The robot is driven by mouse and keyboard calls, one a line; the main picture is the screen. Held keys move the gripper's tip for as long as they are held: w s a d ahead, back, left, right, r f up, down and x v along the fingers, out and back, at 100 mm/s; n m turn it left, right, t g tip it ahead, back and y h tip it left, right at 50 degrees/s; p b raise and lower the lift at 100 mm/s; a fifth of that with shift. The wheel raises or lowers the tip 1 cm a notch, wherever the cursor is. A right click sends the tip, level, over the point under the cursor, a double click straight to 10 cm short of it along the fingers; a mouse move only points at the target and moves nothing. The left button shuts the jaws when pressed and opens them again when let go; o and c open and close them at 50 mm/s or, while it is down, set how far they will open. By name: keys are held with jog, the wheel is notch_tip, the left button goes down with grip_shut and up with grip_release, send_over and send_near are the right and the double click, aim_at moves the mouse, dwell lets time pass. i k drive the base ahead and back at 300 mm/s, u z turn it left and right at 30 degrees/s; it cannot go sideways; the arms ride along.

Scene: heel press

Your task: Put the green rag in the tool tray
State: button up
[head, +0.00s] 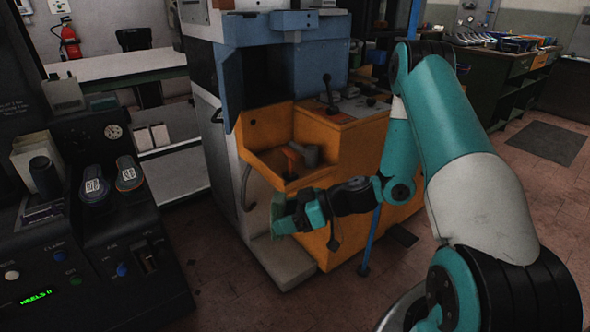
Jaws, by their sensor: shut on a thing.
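My gripper (288,218) is low in front of the orange machine, at the end of my teal arm. It is shut on the green rag (276,211), which shows as a dull green patch at the jaw tips, partly hidden by the gripper. The tool tray appears to be the orange open tray (262,162) on the machine's front, above and slightly behind my gripper in the picture. A red-orange handled tool (290,160) and a grey cylindrical thing (308,154) are in it. The rag is apart from the tray.
A grey step (285,265) is at the machine's foot, below my gripper. A blue upright pole (368,243) stands to the right. A dark control console (95,225) fills the left. A lever (328,90) rises behind the tray. The tiled floor is open at right.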

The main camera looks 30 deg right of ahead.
aim_at(274, 159)
jog(key=u, duration=0.15)
jog(key=i, duration=1.25)
jog(key=z, duration=0.25)
